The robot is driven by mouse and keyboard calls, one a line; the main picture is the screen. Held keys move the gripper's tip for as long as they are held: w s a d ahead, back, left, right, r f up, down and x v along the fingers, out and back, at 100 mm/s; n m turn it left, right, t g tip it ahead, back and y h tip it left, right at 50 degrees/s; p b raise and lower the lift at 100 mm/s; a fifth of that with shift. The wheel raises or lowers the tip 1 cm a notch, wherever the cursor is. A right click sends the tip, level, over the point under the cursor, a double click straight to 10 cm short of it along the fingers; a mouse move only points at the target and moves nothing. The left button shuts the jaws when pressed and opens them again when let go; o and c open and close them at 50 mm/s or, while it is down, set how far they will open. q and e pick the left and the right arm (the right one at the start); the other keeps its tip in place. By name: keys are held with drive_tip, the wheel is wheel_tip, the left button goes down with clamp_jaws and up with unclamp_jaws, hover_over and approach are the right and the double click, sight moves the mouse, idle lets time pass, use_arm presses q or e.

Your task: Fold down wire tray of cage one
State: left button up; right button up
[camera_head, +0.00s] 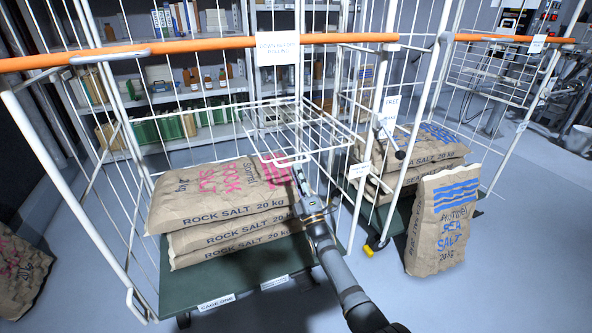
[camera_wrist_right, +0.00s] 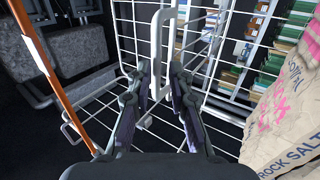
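Cage one, labelled on its green base (camera_head: 235,273), is a white wire roll cage with an orange top bar (camera_head: 150,50). Its wire tray (camera_head: 322,131) juts out inside the cage above the salt bags; its exact tilt is hard to tell. A white loop (camera_head: 290,162) hangs at the tray's near edge. My right gripper (camera_head: 298,173) is just below this loop. In the right wrist view, my right gripper's fingers (camera_wrist_right: 161,75) are apart, with a white bar (camera_wrist_right: 156,50) showing between them; contact is unclear. My left gripper is out of view.
Stacked rock salt bags (camera_head: 225,210) lie on cage one's base beneath the tray. A second cage with sea salt bags (camera_head: 425,150) stands close at right, and one bag (camera_head: 442,225) stands on the floor before it. Shelves (camera_head: 185,100) stand behind. Open floor lies at the right front.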

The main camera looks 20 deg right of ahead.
drive_tip(key=v, duration=1)
drive_tip(key=shift+s, duration=0.15)
